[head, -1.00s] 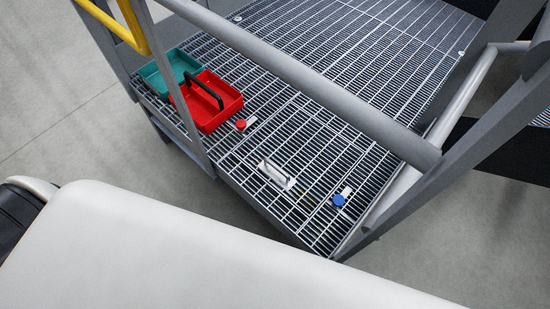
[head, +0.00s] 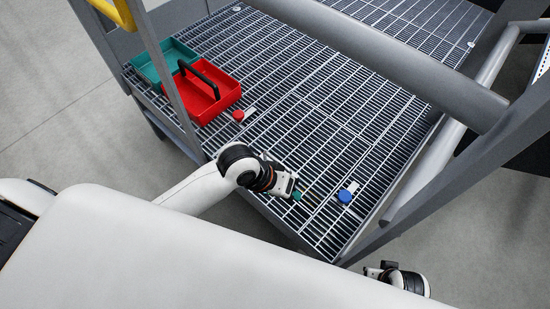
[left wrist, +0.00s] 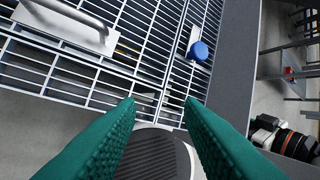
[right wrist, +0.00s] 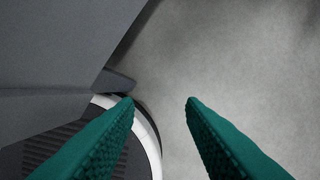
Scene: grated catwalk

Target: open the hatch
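The hatch looks like a grated panel (head: 315,150) set in the catwalk floor and lying flat. Its grey bar handle on a white plate (left wrist: 65,28) shows at the upper left of the left wrist view; in the head view my left arm hides it. A blue knob (head: 345,196) with a white plate lies near the right edge and also shows in the left wrist view (left wrist: 198,51). A red knob (head: 238,115) lies at the far left. My left gripper (left wrist: 160,102) is open and empty over the front grating edge. My right gripper (right wrist: 160,102) is open and empty, low beside the catwalk.
A red tray with a black handle (head: 224,99) and a teal tray (head: 151,72) stand on the grating at left. A thick grey rail (head: 400,60) crosses above the grating. Grey posts and rails stand at right. A grey post (head: 172,80) stands at left.

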